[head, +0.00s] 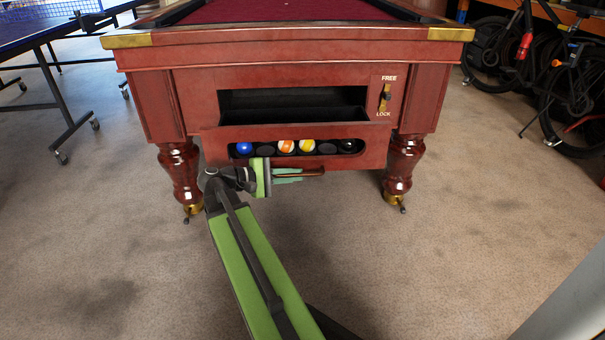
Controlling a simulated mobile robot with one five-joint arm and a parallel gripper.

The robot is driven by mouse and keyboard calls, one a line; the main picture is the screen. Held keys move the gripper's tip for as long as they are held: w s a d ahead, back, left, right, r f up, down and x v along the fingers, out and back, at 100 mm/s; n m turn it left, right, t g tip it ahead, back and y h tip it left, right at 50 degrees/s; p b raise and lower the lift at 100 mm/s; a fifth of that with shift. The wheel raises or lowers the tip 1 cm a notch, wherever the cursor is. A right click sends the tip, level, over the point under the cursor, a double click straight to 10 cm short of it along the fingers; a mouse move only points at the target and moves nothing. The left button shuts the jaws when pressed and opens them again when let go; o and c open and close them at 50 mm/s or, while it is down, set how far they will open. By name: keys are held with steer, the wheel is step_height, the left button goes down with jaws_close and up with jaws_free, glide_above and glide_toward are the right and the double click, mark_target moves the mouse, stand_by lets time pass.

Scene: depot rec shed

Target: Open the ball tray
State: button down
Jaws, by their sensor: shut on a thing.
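The ball tray (376,158) is a red wooden drawer low in the near end of the pool table (160,92). It stands out from the table, with a dark opening (295,100) behind and above it. Balls sit in its dark cups: a blue ball (244,148), an orange-striped ball (286,147), a yellow-striped ball (307,146) and a black ball (347,146). My gripper (292,174) is shut on the tray's brown handle (314,171), below the balls. The jaws hide part of the handle.
A latch (386,96) marked FREE and LOCK is right of the opening. Turned table legs (180,170) (403,165) flank the tray. A blue table-tennis table (35,30) stands at left, bicycles (570,90) at right. The carpet in front (420,260) is clear.

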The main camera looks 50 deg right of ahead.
steer(key=shift+w+d, duration=0.1)
steer(key=shift+w, duration=0.05)
steer(key=c, duration=1.8)
jaws_free()
steer(key=shift+o, duration=0.2)
steer(key=shift+d, duration=0.15)
steer(key=p+v, duration=0.3)
steer(key=v, duration=1.4)
steer(key=shift+p, duration=0.4)
